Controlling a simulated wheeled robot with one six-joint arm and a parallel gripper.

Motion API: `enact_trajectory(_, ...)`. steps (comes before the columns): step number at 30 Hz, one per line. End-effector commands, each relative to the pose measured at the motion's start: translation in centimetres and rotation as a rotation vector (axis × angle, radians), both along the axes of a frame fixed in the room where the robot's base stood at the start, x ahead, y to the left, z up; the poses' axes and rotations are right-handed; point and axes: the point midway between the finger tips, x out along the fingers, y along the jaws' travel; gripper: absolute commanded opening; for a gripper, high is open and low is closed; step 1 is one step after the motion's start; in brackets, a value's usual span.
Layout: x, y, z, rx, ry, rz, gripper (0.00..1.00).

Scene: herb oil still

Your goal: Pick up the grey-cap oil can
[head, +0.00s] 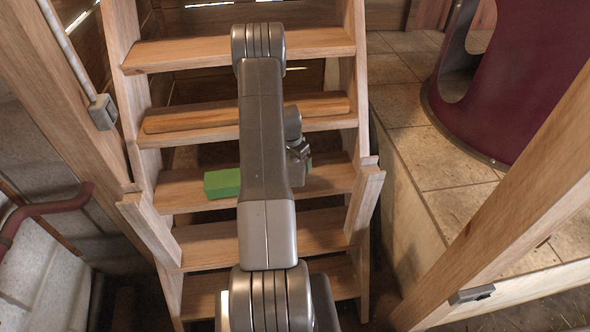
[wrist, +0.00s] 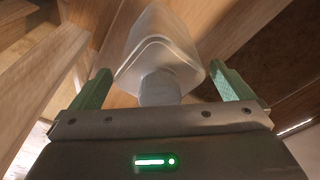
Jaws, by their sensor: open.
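In the wrist view, a pale grey can with rounded corners (wrist: 160,45) and a short grey cylindrical cap (wrist: 159,89) shows between the green fingers of my gripper (wrist: 160,72). The cap end points towards my gripper. The fingers are spread wide, with a visible gap on each side of the can, and hold nothing. In the head view, my arm covers the middle of the wooden steps. Only a small dark part near my wrist shows beside it, and the can and my fingertips cannot be made out there.
A bright green block-like thing (head: 222,183) lies on a wooden step (head: 180,192), partly behind my arm. The steps' side rails (head: 362,215) stand close on both sides. A dark red vessel (head: 520,80) stands on tiles at the right. A slanted post (head: 500,200) crosses the front right.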

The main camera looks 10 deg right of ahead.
Motion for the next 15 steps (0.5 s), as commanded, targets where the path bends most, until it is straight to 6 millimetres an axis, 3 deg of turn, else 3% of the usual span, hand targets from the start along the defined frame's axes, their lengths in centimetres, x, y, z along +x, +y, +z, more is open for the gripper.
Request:
enact_trajectory(5, 0.01, -0.02, 0.00, 0.000, 0.000, 0.000, 1.00)
enact_trajectory(12, 0.00, -0.01, 0.02, 0.000, 0.000, 0.000, 0.53)
enact_trajectory(15, 0.01, -0.02, 0.05, -0.001, -0.001, 0.000, 0.39)
